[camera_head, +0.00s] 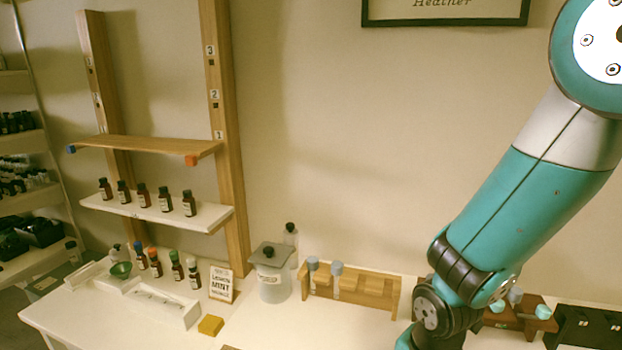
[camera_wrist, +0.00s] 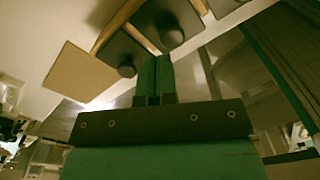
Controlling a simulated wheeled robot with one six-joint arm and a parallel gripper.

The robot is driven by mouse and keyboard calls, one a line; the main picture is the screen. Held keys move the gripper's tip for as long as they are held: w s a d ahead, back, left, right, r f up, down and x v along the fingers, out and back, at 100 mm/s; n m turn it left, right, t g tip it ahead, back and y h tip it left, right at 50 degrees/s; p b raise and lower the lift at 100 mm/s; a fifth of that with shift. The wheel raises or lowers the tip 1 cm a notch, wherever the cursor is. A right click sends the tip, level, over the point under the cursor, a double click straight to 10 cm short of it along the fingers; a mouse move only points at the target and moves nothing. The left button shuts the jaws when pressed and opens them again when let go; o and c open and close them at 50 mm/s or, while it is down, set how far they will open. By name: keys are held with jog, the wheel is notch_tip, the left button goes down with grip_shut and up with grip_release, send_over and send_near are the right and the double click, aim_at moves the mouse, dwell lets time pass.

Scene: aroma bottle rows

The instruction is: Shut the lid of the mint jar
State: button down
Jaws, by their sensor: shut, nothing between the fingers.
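My gripper (camera_wrist: 156,62) shows in the wrist view with its two teal fingers together and nothing between them. Just beyond the fingertips are a dark panel with a round black knob (camera_wrist: 127,67) and a second dark panel with a larger black knob (camera_wrist: 172,30). Whether either is the mint jar's lid, I cannot tell. In the head view, a clear jar (camera_head: 273,289) with a grey square lid (camera_head: 270,256) and black knob stands at the back of the table; its label is too small to read. My gripper's fingers are outside the head view.
A small sign (camera_head: 221,284) with the word MINT stands left of the jar. A wooden rack (camera_head: 373,289) is to its right. Several dark bottles stand on a white shelf (camera_head: 155,209) and near a white tray (camera_head: 165,308). A yellow block (camera_head: 211,325) lies in front.

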jog(key=shift+a+r+p, duration=0.25)
jog(key=shift+a+r, duration=0.1)
jog(key=shift+a, duration=0.2)
jog(key=shift+a+r+p, duration=0.25)
jog(key=shift+a+r, duration=0.05)
jog(key=shift+a, duration=0.25)
jog(key=shift+d+r+p, duration=0.2)
jog(key=shift+r+p, duration=0.35)
jog(key=shift+r, duration=0.05)
jog(key=shift+d+r+p, duration=0.2)
jog(key=shift+r+p, duration=0.3)
jog(key=shift+r, duration=0.1)
jog(key=s+a+r+m+y+b, duration=0.2)
jog(key=s+r+m+y+b, duration=0.2)
jog(key=m, duration=1.5)
jog(key=s+r+b, duration=0.3)
jog(key=s+r, duration=0.4)
jog(key=r, duration=0.1)
jog(key=shift+b, duration=0.35)
